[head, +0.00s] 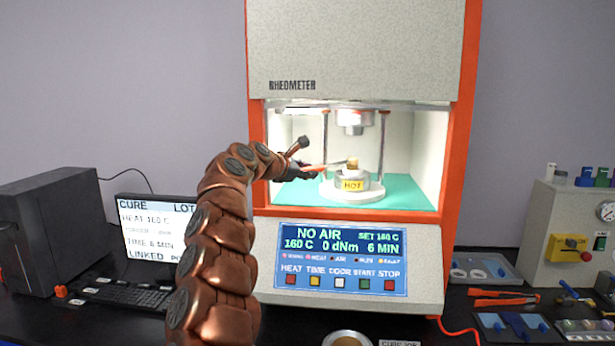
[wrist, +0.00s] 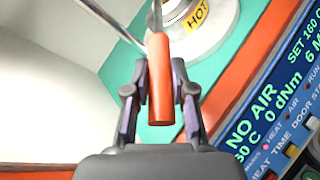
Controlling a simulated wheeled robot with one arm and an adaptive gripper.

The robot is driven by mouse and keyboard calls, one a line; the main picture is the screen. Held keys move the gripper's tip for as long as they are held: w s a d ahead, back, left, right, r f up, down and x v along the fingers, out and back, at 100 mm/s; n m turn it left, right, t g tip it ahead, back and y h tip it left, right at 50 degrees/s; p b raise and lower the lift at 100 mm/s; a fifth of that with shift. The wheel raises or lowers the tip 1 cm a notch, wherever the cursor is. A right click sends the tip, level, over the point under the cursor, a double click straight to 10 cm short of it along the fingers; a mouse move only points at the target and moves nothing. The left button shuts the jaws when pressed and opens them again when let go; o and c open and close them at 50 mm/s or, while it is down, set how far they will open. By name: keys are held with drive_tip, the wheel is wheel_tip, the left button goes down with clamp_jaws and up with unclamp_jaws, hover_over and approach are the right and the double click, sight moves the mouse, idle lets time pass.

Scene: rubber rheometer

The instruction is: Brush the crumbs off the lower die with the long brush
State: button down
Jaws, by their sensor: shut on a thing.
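My gripper (head: 300,172) reaches into the open rheometer chamber from the left. It is shut on the orange handle of the long brush (wrist: 160,85), seen between the two fingers (wrist: 160,95) in the wrist view. The brush (head: 322,167) points right, and its tan head sits at the top of the lower die; I cannot tell whether it touches. The lower die (head: 346,184) is a silver round block with a yellow HOT label, partly cut off at the top of the wrist view (wrist: 213,28). Crumbs are too small to make out.
The upper die (head: 353,120) hangs above, with thin posts beside it. The orange chamber frame (head: 455,130) bounds the opening, above a control panel (head: 342,258) reading NO AIR. A monitor (head: 155,235) stands left. Orange-handled tools (head: 505,298) and trays lie right.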

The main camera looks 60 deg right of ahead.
drive_tip(key=shift+s+a, duration=0.1)
drive_tip(key=shift+a, duration=0.05)
drive_tip(key=shift+s+d, duration=0.3)
drive_tip(key=shift+s, duration=0.2)
drive_tip(key=shift+w+d+p, duration=0.15)
drive_tip(key=shift+d+p, duration=0.2)
drive_tip(key=shift+p, duration=0.25)
drive_tip(key=shift+w+d+p, duration=0.25)
drive_tip(key=shift+d+p, duration=0.25)
drive_tip(key=shift+p, duration=0.5)
drive_tip(key=shift+w+d+p, duration=0.2)
drive_tip(key=shift+d+p, duration=0.3)
drive_tip(key=shift+p, duration=0.45)
drive_tip(key=shift+a+f+b, duration=0.15)
drive_tip(key=shift+b, duration=0.25)
